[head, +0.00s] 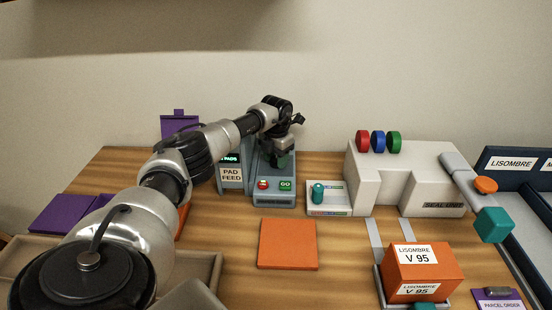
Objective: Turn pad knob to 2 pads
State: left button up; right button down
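The pad feed machine (231,175) is a grey-green unit behind the middle of the table, with a "PAD FEED" label. A small dark display with green text sits above the label, partly covered by my arm, and its number cannot be read. A red button (262,185) and a green GO button (286,184) are on its front. My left gripper (282,158) points down at the upper part of this machine, just above and behind the GO button. It hides what is under it, and no pad knob shows clearly. Its fingers are too small and dark to read. My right gripper is out of view.
A white press (429,170) with red, blue and green discs stands right, beside a small white box (327,207) with a teal knob (318,193). An orange pad (288,243) lies in front. An orange "V 95" box (420,266) sits front right.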

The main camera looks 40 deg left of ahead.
aim_at(276, 159)
pick_arm(q)
jog(key=shift+o, duration=1.4)
jog(key=shift+r, duration=0.1)
notch_tip(276, 159, up, 11)
jog(key=shift+f+b, duration=0.2)
jog(key=shift+b, duration=0.1)
jog(key=shift+f, duration=0.1)
